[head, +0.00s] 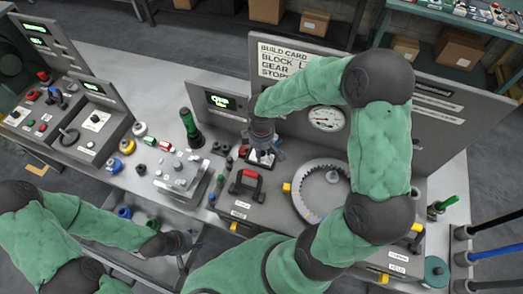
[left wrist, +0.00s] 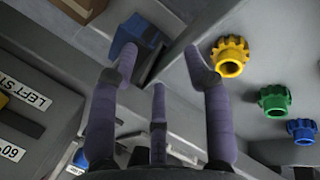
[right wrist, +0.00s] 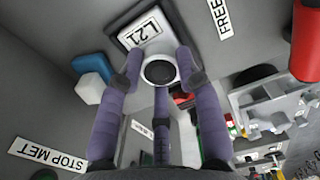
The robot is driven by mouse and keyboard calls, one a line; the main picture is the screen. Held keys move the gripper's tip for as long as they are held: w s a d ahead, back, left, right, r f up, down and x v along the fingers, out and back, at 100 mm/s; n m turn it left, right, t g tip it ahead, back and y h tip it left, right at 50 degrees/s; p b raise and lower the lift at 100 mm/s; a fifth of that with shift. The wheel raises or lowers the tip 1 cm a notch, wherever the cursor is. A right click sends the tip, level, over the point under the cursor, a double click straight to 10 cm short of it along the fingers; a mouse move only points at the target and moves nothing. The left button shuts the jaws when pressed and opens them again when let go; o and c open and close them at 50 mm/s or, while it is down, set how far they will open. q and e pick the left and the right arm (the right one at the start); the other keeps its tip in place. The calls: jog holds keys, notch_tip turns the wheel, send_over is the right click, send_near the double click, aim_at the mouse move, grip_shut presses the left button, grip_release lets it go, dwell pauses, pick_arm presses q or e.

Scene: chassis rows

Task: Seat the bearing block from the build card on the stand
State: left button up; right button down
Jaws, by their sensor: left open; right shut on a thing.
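The bearing block (right wrist: 143,34) shows in the right wrist view as a light plate marked L21 with a white-rimmed, dark-centred round boss. My right gripper (right wrist: 160,80) is shut on that boss. In the head view my right gripper (head: 262,140) is low over the bench, with the white-edged block (head: 262,158) below it. I cannot tell whether the block rests on the stand; the arm and fingers hide its contact. The build card (head: 283,57) reads BLOCK, GEAR and STOP, its right side hidden by my arm. My left gripper (head: 183,258) is open and empty over the lower tray.
A red-handled piece (head: 246,183) and a large toothed ring (head: 320,190) stand near the block. A green bottle-like post (head: 190,127) stands left of centre.

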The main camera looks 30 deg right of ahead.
jog(key=c, duration=0.8)
grip_release()
jog(key=shift+o, duration=0.2)
notch_tip(320, 180, up, 12)
jog(key=shift+f, duration=0.1)
